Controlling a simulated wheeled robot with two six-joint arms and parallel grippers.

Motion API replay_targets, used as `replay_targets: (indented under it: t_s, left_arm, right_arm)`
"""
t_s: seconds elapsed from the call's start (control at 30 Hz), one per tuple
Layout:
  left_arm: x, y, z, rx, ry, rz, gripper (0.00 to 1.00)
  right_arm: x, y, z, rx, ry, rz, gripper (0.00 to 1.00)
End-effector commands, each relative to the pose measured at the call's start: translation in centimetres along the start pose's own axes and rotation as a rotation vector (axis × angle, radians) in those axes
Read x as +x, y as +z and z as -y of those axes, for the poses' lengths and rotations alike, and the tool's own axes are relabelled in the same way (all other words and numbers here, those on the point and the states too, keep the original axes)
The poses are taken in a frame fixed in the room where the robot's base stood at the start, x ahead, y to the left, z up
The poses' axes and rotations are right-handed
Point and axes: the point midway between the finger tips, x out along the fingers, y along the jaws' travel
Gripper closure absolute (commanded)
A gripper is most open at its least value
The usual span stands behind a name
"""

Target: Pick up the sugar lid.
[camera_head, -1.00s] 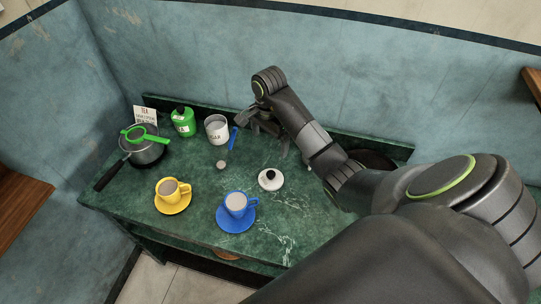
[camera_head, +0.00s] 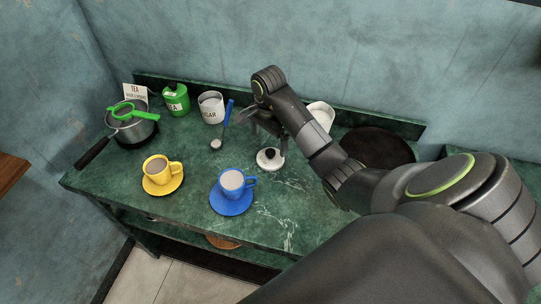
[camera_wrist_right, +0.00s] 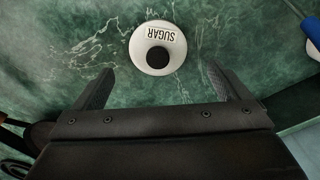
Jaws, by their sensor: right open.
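The sugar lid (camera_head: 270,158) is a white disc with a black knob, lying on the green marbled counter. In the right wrist view the sugar lid (camera_wrist_right: 158,47) shows its SUGAR label and lies beyond the fingertips, between their lines. My right gripper (camera_head: 265,132) hangs over the counter just behind the lid in the head view. In the right wrist view my right gripper (camera_wrist_right: 160,82) has its two fingers wide apart with nothing between them. My left gripper is not seen.
The white sugar canister (camera_head: 211,108) stands at the back, with a blue-handled spoon (camera_head: 222,128) beside it. A blue cup (camera_head: 232,183) and a yellow cup (camera_head: 159,168) stand on saucers in front. A green tea canister (camera_head: 176,101) and a pot (camera_head: 133,131) are at left.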

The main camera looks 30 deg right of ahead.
Motion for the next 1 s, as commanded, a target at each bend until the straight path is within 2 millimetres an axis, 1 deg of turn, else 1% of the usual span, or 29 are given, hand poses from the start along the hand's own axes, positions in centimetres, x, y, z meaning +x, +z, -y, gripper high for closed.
replay_targets:
  t_s: [0.03, 0.23, 0.4, 0.53, 0.63, 0.73, 0.9, 0.93, 1.0]
  left_arm:
    - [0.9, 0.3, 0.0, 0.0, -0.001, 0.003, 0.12]
    - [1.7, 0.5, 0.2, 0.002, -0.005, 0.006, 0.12]
    - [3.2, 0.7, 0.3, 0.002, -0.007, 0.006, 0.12]
    - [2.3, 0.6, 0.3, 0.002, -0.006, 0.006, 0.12]
    - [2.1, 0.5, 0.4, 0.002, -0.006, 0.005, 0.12]
    - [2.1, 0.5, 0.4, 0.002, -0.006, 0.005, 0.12]
    - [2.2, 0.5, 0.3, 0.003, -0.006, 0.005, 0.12]
    - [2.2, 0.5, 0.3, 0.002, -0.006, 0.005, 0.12]
    - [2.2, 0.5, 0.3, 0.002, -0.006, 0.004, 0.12]
  right_arm:
    - [0.9, 0.0, 0.0, 0.0, 0.0, 0.0, 0.05]
    - [1.7, -0.1, 0.0, 0.0, 0.0, 0.0, 0.05]
    - [3.4, -0.3, -0.2, 0.001, 0.001, 0.0, 0.05]
    - [4.9, -0.3, -0.4, 0.002, 0.004, 0.002, 0.05]
    - [5.9, -0.3, -0.3, 0.0, 0.002, 0.002, 0.05]
    - [6.3, -0.4, -0.3, 0.0, 0.001, 0.0, 0.05]
    - [6.3, -0.4, -0.3, 0.0, 0.0, 0.0, 0.05]
    - [6.3, -0.4, -0.3, 0.0, 0.0, 0.0, 0.07]
    - [6.3, -0.4, -0.3, 0.0, 0.0, 0.0, 0.17]
